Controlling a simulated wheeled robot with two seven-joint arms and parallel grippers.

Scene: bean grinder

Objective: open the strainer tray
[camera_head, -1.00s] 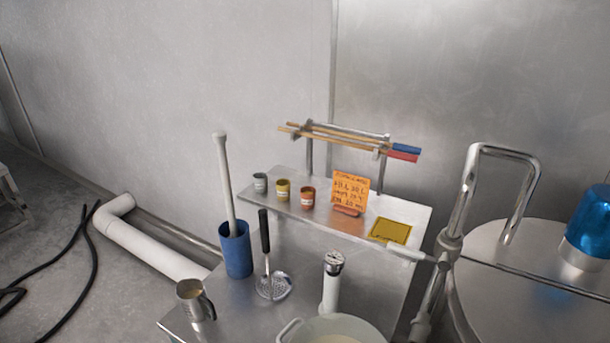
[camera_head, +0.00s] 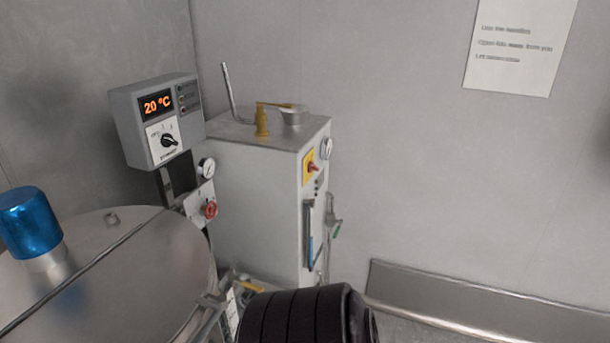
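A tall light-grey machine cabinet (camera_head: 250,200) stands at centre against the back wall. On its top are a brass fitting (camera_head: 262,125), a small metal cup-like part (camera_head: 293,116) and an upright rod (camera_head: 229,92). Its right side, seen at a steep angle, bears a yellow switch plate with a red knob (camera_head: 311,165), a gauge (camera_head: 327,147), a dark upright slot with a blue strip (camera_head: 310,245) and a green-tipped valve (camera_head: 336,232). I cannot pick out the strainer tray for certain. Neither gripper is in view.
A round steel vessel (camera_head: 150,265) with a blue motor cap (camera_head: 30,225) fills the lower left. A control box (camera_head: 157,120) reading 20 °C hangs behind it. A dark ribbed shape at bottom centre hides the cabinet's foot.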

